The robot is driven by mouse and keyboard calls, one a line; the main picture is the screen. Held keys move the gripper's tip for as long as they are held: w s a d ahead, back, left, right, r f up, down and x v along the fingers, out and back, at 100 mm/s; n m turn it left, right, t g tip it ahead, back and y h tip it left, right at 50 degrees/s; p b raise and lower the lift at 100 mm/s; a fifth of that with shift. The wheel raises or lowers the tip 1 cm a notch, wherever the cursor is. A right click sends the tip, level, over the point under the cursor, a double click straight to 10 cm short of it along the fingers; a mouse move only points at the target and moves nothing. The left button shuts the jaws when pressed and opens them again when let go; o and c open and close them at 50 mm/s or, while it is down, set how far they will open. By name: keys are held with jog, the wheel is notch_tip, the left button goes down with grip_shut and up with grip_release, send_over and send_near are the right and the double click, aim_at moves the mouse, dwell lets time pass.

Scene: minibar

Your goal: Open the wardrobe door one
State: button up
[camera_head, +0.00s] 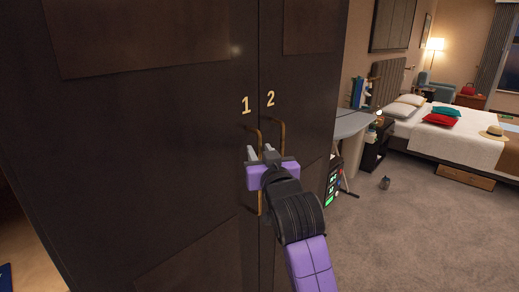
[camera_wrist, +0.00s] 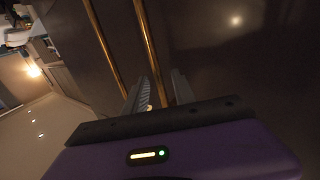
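Wardrobe door one (camera_head: 150,130) is a dark panel marked "1" and looks closed, flush with door two (camera_head: 297,100). Its tall brass handle (camera_head: 260,203) stands near the seam between the doors. My purple gripper (camera_head: 261,152) is in front of this handle at about its mid-height, fingers pointing at the door. In the wrist view, the door one handle (camera_wrist: 147,45) runs down between my two fingers (camera_wrist: 158,92), which look apart with gaps beside the bar. The door two handle (camera_wrist: 105,45) lies outside the left finger. The fingertips' contact with the door is unclear.
A small object (camera_head: 385,183) lies on the carpet. The carpet (camera_head: 410,240) at the front right is clear.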

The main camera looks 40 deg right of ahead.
jog(key=shift+w+d, duration=0.25)
jog(key=shift+w, duration=0.15)
jog(key=shift+c, duration=0.4)
grip_shut()
dwell(0.8)
